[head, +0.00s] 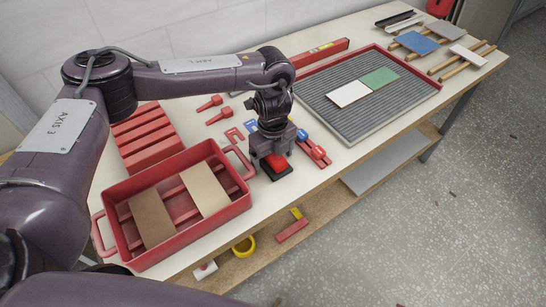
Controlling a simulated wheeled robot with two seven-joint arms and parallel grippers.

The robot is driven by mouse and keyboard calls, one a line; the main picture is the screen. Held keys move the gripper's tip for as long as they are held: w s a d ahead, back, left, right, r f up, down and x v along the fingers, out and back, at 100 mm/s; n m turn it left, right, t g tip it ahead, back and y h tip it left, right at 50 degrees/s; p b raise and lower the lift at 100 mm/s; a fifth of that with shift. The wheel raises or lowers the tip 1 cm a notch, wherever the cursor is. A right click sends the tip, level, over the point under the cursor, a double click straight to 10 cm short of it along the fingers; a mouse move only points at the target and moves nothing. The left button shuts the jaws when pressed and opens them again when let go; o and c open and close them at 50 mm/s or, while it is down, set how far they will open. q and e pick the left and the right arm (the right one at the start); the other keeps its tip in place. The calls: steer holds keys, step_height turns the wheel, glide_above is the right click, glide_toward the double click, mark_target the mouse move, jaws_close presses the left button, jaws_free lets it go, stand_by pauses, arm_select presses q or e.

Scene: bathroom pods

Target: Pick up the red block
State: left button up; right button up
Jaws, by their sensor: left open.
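A red block (275,162) shows at the lower end of my left gripper (276,168), near the front edge of the white worktable. The gripper points down over the block, with its dark fingers around it. The fingers are open, and I cannot tell whether either touches the block. The gripper hides part of the block. My right gripper is not in view.
A red tray (233,206) with tan boards stands to the left, its handle close to the gripper. Red bars (147,137) lie behind it. Small red and blue clamps (313,148) lie just right. A ribbed grey tray (360,116) is further right.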

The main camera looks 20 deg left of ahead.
arm_select(q)
steer(key=shift+c, duration=0.3)
steer(key=c, duration=1.1)
steer(key=shift+r, duration=0.1)
